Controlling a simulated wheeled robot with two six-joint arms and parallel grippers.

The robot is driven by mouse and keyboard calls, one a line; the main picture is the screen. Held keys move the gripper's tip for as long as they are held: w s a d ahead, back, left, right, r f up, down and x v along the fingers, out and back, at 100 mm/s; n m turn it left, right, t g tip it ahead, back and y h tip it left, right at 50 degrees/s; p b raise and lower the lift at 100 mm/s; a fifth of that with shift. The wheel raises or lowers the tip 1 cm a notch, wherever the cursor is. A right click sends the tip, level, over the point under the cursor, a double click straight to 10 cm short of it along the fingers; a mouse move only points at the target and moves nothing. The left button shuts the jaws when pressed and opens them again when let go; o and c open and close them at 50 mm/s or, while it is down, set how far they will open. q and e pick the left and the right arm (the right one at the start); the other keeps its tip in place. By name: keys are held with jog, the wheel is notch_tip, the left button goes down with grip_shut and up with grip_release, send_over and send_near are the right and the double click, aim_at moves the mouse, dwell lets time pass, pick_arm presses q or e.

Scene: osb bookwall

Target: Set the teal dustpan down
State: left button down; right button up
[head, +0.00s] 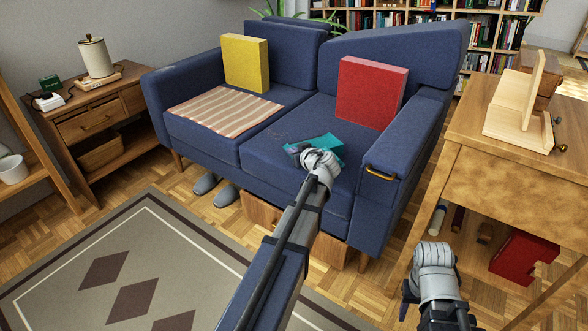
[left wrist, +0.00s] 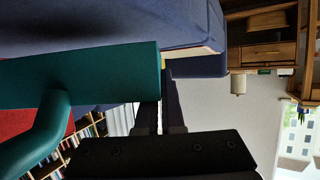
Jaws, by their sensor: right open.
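The teal dustpan (head: 327,146) is over the right seat cushion of the blue sofa. My left arm reaches across to it, and my left wrist hides part of it. In the left wrist view the dustpan (left wrist: 90,78) is large and close, with its curved handle at the lower left. My left gripper (left wrist: 163,95) has its dark fingers close together at the dustpan's edge, one on each side, shut on it. Whether the dustpan touches the cushion is hidden. My right gripper (head: 408,300) is open and empty at the lower right, beside the wooden table.
The blue sofa (head: 240,148) holds a yellow cushion (head: 245,63), a red cushion (head: 370,92) and a striped cloth (head: 222,106). Its right armrest (head: 400,140) rises beside the seat. A wooden table (head: 500,145) stands at the right. Slippers (head: 215,190) lie on the floor.

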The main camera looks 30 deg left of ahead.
pick_arm(q)
jog(key=shift+f, duration=0.1)
notch_tip(320, 180, down, 4)
jog(key=b, duration=0.3)
jog(key=shift+r, duration=0.2)
jog(key=shift+f+b, duration=0.15)
jog(key=shift+b, duration=0.25)
jog(key=c, duration=1)
grip_release()
jog(key=shift+c, duration=0.2)
